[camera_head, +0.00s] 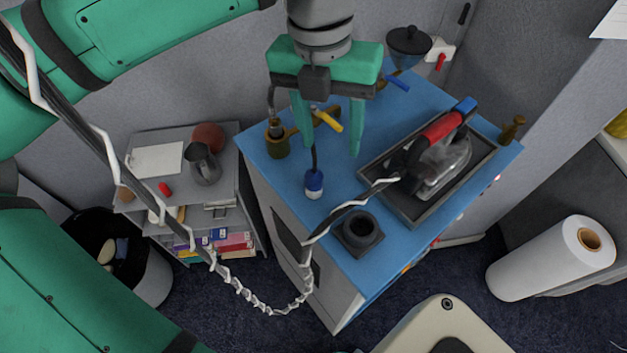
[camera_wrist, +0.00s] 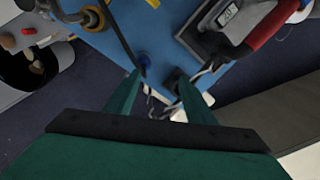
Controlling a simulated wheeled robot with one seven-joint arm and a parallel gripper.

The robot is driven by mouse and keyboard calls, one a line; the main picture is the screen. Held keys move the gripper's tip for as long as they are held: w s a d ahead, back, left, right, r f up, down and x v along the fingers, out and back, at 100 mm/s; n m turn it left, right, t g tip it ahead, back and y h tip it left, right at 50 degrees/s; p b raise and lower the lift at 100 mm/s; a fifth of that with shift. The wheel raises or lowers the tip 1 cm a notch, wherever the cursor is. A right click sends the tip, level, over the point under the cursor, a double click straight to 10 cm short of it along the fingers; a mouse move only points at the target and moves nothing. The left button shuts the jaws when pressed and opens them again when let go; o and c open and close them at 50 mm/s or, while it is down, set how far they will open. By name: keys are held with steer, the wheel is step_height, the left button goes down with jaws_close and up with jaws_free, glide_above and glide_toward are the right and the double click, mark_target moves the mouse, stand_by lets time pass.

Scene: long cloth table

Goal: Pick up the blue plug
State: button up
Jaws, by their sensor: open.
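The blue plug (camera_head: 314,181), blue with a white lower part, stands near the left edge of the blue tabletop, with a dark cord rising from its top. My green gripper (camera_head: 329,148) is open and empty, pointing down above the tabletop behind the plug in the picture. Its two fingers also show in the wrist view (camera_wrist: 161,80), spread apart. I cannot tell its exact height above the plug.
A clothes iron (camera_head: 440,160) with a red handle lies on a dark tray (camera_head: 412,211) at the right. A dark square holder (camera_head: 358,233) sits in front. A brass fitting (camera_head: 277,141) with a yellow lever stands behind left. A loose striped cord (camera_head: 345,207) crosses the tabletop.

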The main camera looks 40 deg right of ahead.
steer(key=w+a, duration=0.1)
steer(key=t+y, duration=0.1)
glide_above(315, 171)
steer(key=shift+n, duration=0.3)
step_height(315, 171, down, 5)
steer(key=shift+s+r, duration=0.1)
steer(key=shift+w+a+f, duration=0.1)
steer(key=shift+w+f, duration=0.05)
steer(key=shift+f, duration=1.2)
steer(key=shift+w+f, duration=0.15)
steer(key=shift+f, duration=1.2)
steer(key=shift+s, duration=0.1)
steer(key=c, duration=1.2)
